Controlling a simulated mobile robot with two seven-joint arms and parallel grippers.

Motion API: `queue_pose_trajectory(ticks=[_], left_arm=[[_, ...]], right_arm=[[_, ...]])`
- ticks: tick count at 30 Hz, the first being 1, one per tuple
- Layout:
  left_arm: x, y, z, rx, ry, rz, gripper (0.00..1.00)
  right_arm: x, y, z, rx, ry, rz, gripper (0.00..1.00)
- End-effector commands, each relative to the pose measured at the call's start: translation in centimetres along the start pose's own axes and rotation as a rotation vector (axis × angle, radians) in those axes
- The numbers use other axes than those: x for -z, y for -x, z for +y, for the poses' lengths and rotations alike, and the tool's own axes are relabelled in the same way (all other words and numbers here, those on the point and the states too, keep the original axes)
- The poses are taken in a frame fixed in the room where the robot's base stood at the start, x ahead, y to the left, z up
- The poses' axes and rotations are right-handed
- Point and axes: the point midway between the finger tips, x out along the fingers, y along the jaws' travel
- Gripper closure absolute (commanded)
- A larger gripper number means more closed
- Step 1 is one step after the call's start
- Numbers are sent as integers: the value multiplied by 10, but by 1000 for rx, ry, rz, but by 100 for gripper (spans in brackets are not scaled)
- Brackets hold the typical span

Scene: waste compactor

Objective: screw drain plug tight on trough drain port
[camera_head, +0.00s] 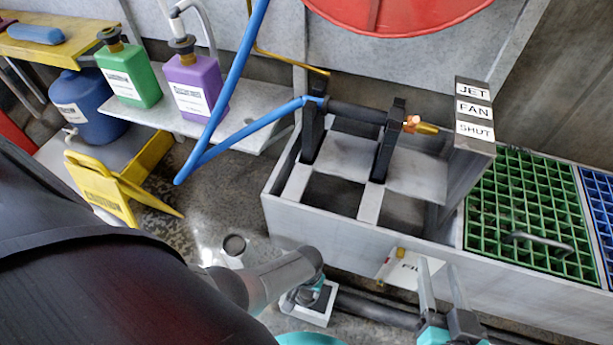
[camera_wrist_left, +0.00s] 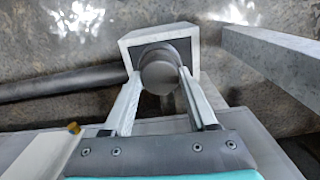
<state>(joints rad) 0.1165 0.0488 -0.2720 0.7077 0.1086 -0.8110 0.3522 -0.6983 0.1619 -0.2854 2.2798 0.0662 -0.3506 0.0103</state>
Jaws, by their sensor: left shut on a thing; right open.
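The drain plug (camera_wrist_left: 158,77) is a round grey piece between the two fingertips of my left gripper (camera_wrist_left: 157,88) in the left wrist view. My left gripper is shut on it. Behind the plug is a dark round fitting, likely the drain port (camera_wrist_left: 150,53), in a pale square block (camera_wrist_left: 129,42). The plug lines up with the fitting, but I cannot tell how deep it sits. In the head view my left gripper (camera_head: 318,290) is at the pale block (camera_head: 315,318), low beside the trough (camera_head: 300,232); the plug is not clear there. My right gripper (camera_head: 443,296) is open and empty.
A dark pipe (camera_head: 375,307) runs along the floor by the block. A yellow caution sign (camera_head: 110,188) stands left. A green grating (camera_head: 525,205) covers the trough's right part.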

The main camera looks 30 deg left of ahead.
Motion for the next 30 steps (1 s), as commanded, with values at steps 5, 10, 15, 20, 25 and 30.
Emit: queue_pose_trajectory(ticks=[5,10,15,20,25,30], left_arm=[[1,0,-2,5,-140,1,100],[1,0,-2,5,-348,1,100],[1,0,-2,4,-446,0,100],[1,0,-2,3,-449,0,100],[1,0,-2,4,-470,0,100],[1,0,-3,6,-658,0,100]], right_arm=[[1,0,0,0,0,0,50],[1,0,0,0,0,0,50],[1,0,0,0,0,0,50],[1,0,0,0,0,0,50],[1,0,0,0,0,0,50],[1,0,0,0,0,0,50]])
